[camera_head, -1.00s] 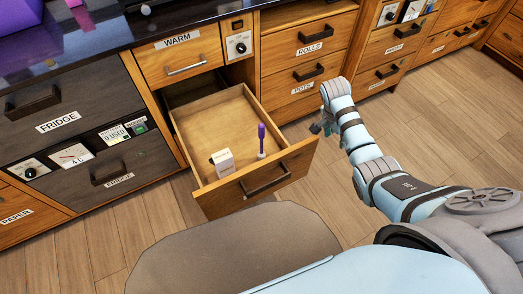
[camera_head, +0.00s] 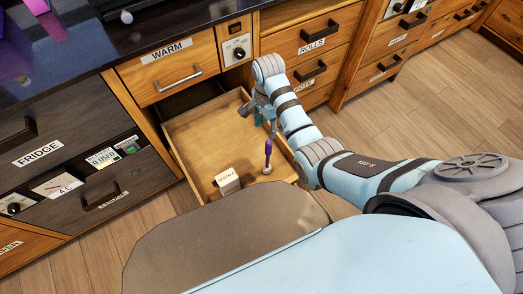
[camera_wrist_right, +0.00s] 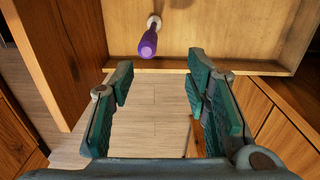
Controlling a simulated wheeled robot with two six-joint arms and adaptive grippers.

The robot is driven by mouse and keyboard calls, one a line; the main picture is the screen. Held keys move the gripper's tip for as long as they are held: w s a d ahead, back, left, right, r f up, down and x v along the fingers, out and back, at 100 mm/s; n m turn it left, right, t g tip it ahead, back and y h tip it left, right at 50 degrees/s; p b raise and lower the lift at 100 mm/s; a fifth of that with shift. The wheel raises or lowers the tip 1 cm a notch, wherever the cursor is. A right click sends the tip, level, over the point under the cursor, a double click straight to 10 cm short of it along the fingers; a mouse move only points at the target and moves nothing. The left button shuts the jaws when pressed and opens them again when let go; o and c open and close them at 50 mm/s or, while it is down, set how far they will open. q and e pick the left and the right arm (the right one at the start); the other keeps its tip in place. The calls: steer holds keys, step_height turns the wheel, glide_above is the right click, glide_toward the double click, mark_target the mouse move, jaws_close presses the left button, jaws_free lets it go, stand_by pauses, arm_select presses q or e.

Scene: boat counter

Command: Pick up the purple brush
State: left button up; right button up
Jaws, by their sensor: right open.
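The purple brush (camera_head: 268,150) stands upright on its pale head in the open drawer (camera_head: 195,137), near the front right. It also shows at the top of the right wrist view (camera_wrist_right: 148,43), handle towards the camera. My right gripper (camera_head: 265,122) is open and empty, reaching over the drawer's right side, just behind the brush in the head view. In the right wrist view the gripper (camera_wrist_right: 158,78) has the brush ahead of its fingertips, not between them. Floor shows between the fingers. My left gripper is not in view.
A small white labelled box (camera_head: 227,181) stands in the drawer left of the brush. The WARM drawer (camera_head: 168,73) above is shut. The drawer's wooden wall (camera_wrist_right: 150,64) crosses the right wrist view near the fingertips. The drawer's back left is bare.

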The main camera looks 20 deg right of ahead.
mark_target(268, 141)
steer(key=f+b, duration=0.1)
steer(key=f, duration=0.1)
steer(key=s+f+b, duration=0.1)
steer(key=f, duration=0.2)
steer(key=f+b, duration=0.2)
steer(key=shift+s+f, duration=0.25)
step_height(268, 141, down, 6)
steer(key=b, duration=0.3)
steer(key=shift+s+f, duration=0.15)
steer(key=shift+f, duration=0.05)
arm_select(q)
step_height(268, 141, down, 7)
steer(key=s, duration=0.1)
arm_select(e)
steer(key=shift+r, duration=0.1)
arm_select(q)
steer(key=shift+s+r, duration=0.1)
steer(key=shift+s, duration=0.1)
arm_select(e)
jaws_close()
